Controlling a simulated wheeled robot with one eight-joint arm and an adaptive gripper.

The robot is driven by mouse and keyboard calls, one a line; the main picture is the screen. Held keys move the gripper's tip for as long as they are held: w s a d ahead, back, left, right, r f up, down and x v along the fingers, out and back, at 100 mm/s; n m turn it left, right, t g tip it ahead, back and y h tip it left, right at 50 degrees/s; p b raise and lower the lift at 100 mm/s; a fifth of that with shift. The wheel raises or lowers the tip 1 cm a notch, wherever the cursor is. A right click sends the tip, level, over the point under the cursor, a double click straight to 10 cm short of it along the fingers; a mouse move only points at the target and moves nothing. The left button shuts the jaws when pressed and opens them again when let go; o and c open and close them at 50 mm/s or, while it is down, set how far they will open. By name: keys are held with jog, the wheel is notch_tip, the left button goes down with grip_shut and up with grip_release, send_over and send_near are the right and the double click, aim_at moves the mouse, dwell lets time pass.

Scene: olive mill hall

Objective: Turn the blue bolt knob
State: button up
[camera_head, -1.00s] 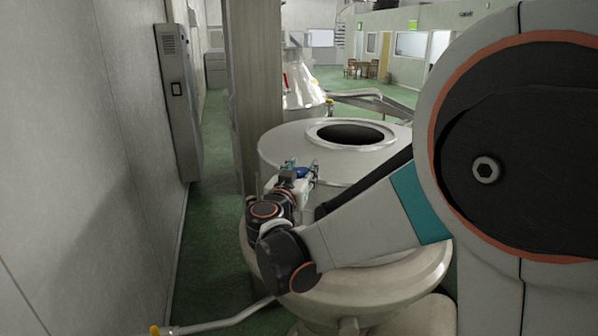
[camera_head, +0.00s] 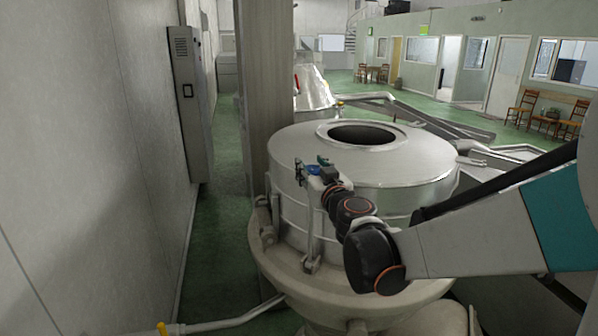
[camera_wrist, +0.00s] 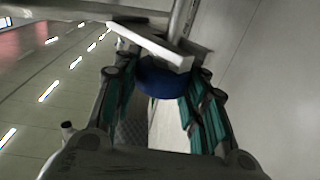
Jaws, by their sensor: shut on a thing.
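The blue bolt knob (camera_head: 314,169) sits on the upper left side of a round steel tank (camera_head: 410,165), at the top of an upright rod fitting. My gripper (camera_head: 322,167) reaches it from the right, and its dark wrist hides part of the tank wall. In the wrist view the blue knob (camera_wrist: 162,78) lies between the two green-padded fingers of my gripper (camera_wrist: 161,88), which are shut on it. A pale flat bar (camera_wrist: 150,43) crosses just beyond the knob. The far side of the knob is hidden.
The tank's lid has a dark round opening (camera_head: 362,134). A grey pillar (camera_head: 266,100) stands behind the tank, and a wall cabinet (camera_head: 190,105) is at left. A pipe with a yellow end (camera_head: 215,326) runs low in front. Green floor (camera_head: 215,240) is free between wall and tank.

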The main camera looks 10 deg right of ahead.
jog(key=n+g+y+b, duration=0.1)
jog(key=n+y, duration=0.2)
jog(key=y, duration=0.1)
jog(key=n+g+y+b, duration=0.1)
jog(key=n+g+y, duration=0.1)
jog(key=y, duration=0.2)
jog(key=shift+d+f+n+y, duration=0.2)
jog(key=shift+n+y, duration=0.1)
jog(key=shift+n, duration=0.1)
jog(key=n+g+y+b, duration=0.1)
jog(key=n+g+y, duration=0.4)
jog(key=shift+a, duration=0.15)
jog(key=shift+s+g+y, duration=0.1)
jog(key=shift+g+y, duration=0.3)
jog(key=shift+g, duration=0.1)
jog(key=o, duration=0.8)
jog(key=shift+o, duration=1.4)
jog(key=shift+a, duration=0.15)
jog(key=shift+d, duration=0.2)
jog(key=v, duration=1.1)
jog(key=shift+s+d+r, duration=0.2)
jog(key=shift+d, duration=0.05)
